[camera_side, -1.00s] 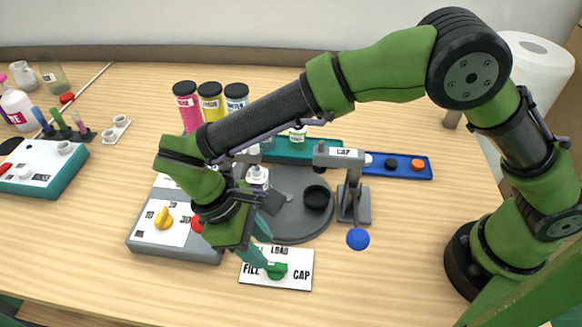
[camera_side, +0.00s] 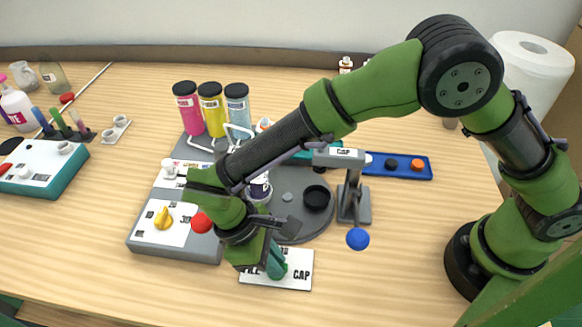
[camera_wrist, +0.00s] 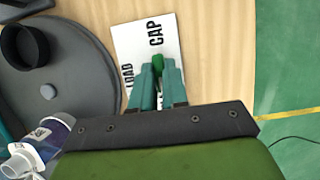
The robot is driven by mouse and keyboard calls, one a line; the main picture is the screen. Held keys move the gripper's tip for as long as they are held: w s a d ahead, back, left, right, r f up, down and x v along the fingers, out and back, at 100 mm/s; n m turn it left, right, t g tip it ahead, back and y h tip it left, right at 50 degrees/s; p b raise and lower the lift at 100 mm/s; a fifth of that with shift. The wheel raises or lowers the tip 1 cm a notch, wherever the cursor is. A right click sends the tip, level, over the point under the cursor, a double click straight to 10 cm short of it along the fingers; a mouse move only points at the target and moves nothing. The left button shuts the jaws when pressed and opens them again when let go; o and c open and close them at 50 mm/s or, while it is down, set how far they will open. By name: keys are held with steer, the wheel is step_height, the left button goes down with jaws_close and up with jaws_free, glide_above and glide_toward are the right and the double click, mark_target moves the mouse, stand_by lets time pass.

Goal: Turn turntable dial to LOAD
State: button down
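The turntable dial (camera_wrist: 158,63) is a small green knob on a white plate (camera_side: 300,277) lettered FILL, LOAD and CAP. In the side view the plate lies in front of the grey turntable (camera_side: 294,231). My gripper (camera_wrist: 158,76) is down at the plate, with its teal fingers on both sides of the knob and seemingly closed on it. In the side view the fingers hide most of the dial, along with LOAD and part of FILL. I cannot tell which label the dial points at.
A black ring holder (camera_side: 317,198) and a bottle (camera_side: 260,187) stand on the turntable. The CAP press (camera_side: 354,190) with its blue ball handle (camera_side: 358,239) stands right of it. A grey dispenser base (camera_side: 170,246) with a yellow knob (camera_side: 163,218) is at left. The table front right is clear.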

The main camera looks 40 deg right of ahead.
steer(key=shift+m, duration=0.3)
steer(key=m+y, duration=0.1)
steer(key=m, duration=0.2)
steer(key=shift+w+d+m+g, duration=0.1)
steer(key=shift+m+g, duration=0.2)
steer(key=shift+g, duration=0.1)
steer(key=m+y, duration=0.2)
steer(key=m, duration=0.2)
steer(key=shift+d+m, duration=0.1)
steer(key=shift+m, duration=0.2)
steer(key=m+y, duration=0.1)
steer(key=m, duration=0.3)
steer(key=shift+d+y, duration=0.15)
steer(key=shift+y, duration=0.25)
steer(key=shift+m+t+y, duration=0.4)
steer(key=shift+m+y, duration=0.3)
steer(key=shift+m, duration=1.8)
steer(key=c, duration=1.1)
jaws_free()
steer(key=shift+c, duration=0.2)
